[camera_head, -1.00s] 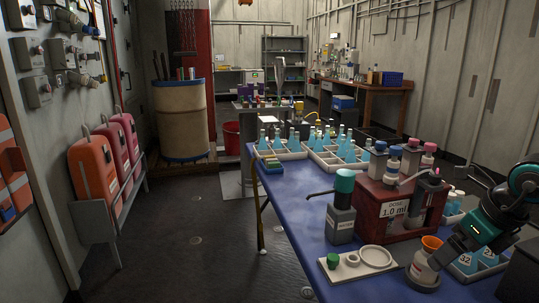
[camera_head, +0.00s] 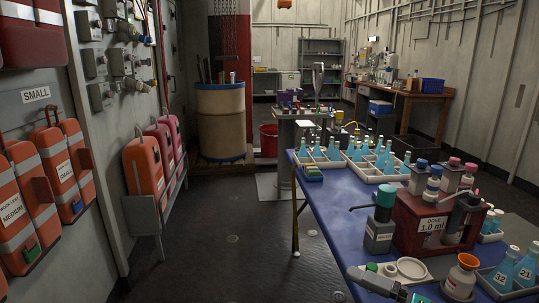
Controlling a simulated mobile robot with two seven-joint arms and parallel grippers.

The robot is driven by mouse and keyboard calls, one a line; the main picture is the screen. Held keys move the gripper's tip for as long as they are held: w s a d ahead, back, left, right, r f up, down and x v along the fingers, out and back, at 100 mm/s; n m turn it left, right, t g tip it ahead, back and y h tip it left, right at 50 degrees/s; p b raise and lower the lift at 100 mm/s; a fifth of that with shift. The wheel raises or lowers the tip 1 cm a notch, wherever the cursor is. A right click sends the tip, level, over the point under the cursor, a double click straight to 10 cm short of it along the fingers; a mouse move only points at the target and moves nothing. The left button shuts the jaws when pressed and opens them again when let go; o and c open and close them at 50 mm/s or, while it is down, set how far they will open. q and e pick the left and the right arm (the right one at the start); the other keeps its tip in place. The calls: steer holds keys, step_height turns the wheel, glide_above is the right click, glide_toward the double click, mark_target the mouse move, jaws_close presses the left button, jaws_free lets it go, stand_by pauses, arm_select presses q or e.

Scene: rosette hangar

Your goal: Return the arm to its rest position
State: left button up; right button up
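The rest of the arm is cut off below the frame. I cannot tell whether its fingers are open or shut, and no held object can be made out. My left gripper is not in view.
A grey bottle with a teal cap (camera_head: 381,222), a red dispenser (camera_head: 418,226) and an orange-topped bottle (camera_head: 462,276) stand close by. Racks of blue flasks (camera_head: 375,170) stand farther back. Orange cases (camera_head: 22,205) line the left wall. The floor (camera_head: 215,245) between is clear.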

arm_select(q)
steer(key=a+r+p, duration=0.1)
steer(key=p, duration=0.1)
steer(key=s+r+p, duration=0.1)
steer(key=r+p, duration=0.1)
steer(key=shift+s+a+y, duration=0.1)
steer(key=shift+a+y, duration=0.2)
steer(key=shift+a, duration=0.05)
arm_select(e)
steer(key=s+d+f+m+h, duration=0.1)
steer(key=s+f+m+h, duration=0.5)
steer(key=m, duration=0.6)
steer(key=s+f+m+h, duration=0.6)
steer(key=f+m, duration=0.5)
steer(key=m, duration=0.1)
steer(key=shift+s+d, duration=0.25)
steer(key=shift+d, duration=0.1)
steer(key=shift+f, duration=0.1)
